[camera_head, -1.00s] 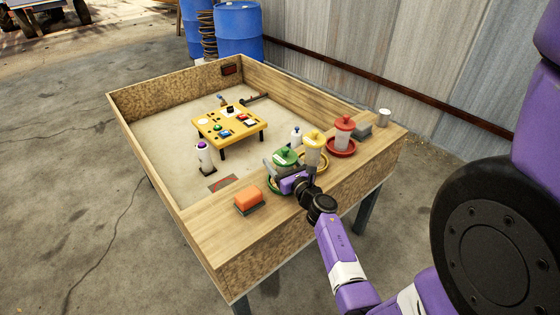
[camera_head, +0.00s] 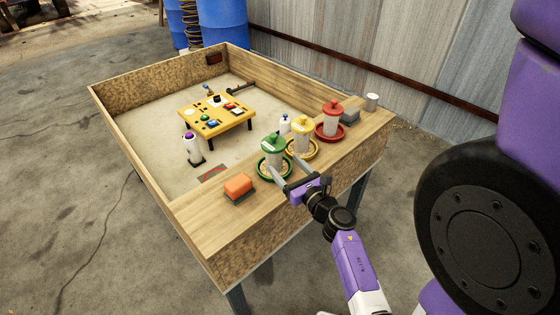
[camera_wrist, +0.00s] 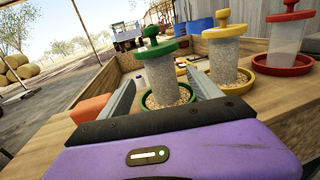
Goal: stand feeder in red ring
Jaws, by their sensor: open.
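Three feeders with clear grain-filled tubes stand upright in a row on the wooden ledge. The green-lidded feeder (camera_head: 273,148) stands in a green dish, the yellow-lidded feeder (camera_head: 302,130) in a yellow dish and the red-lidded feeder (camera_head: 332,116) in a red dish (camera_head: 346,135). My gripper (camera_head: 288,167) is open and empty at the near side of the green feeder. In the wrist view its fingers (camera_wrist: 163,88) point toward the green feeder (camera_wrist: 162,72), which shows between them. I cannot tell whether they touch its dish. No separate red ring is clear.
An orange block (camera_head: 238,185) lies on the ledge left of my gripper. A white bottle (camera_head: 284,124) is behind the feeders; a metal cup (camera_head: 371,102) and grey block (camera_head: 350,115) are at right. A small yellow table (camera_head: 216,113) stands inside the walled box.

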